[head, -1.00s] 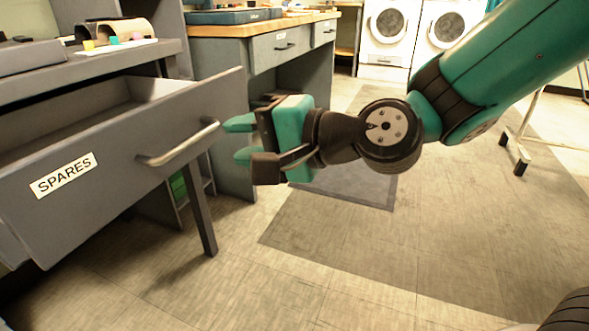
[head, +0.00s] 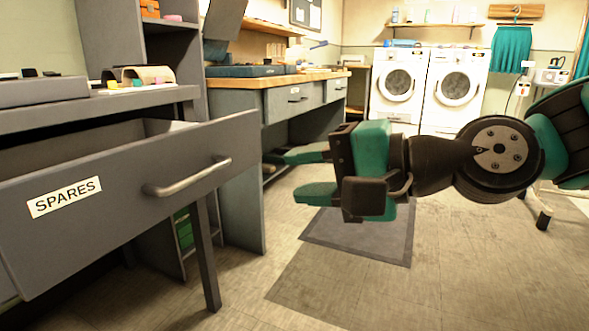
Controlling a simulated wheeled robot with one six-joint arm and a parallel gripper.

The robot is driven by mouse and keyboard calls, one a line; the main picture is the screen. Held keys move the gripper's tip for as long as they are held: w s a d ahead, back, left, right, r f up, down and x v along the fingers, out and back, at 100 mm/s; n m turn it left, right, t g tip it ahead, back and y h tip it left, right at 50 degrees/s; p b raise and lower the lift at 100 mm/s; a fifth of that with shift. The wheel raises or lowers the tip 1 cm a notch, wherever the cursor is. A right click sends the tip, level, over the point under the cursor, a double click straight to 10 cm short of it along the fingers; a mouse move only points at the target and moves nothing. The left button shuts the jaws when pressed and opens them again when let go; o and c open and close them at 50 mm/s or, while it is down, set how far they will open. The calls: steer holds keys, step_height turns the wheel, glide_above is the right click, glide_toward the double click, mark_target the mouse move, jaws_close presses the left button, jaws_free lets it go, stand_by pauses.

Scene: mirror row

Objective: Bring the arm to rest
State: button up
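My gripper (head: 305,174) is in the middle of the head view, its green fingers pointing left. The fingers are spread apart with nothing between them, so it is open and empty. My arm runs from it to the right edge. The grey drawer labelled SPARES (head: 120,190) stands pulled out at the left. The fingertips are to the right of the drawer's handle (head: 190,178) and appear apart from it. The drawer's inside is only partly visible.
A grey workbench with a wooden top (head: 270,80) stands behind the drawer. Two white washing machines (head: 398,85) are at the back wall. A dark mat (head: 365,235) lies on the floor below my gripper. The floor at the front right is clear.

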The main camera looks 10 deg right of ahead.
steer(key=s+d+n+g+h+p, duration=0.5)
steer(key=s+n+g+h+p, duration=0.35)
steer(key=s+n+p, duration=0.45)
step_height(320, 180, up, 37)
steer(key=w+n+p, duration=0.1)
steer(key=p, duration=3.4)
steer(key=shift+w+d+f+p, duration=0.15)
steer(key=shift+w+p, duration=0.05)
steer(key=shift+p, duration=0.15)
steer(key=shift+g, duration=0.25)
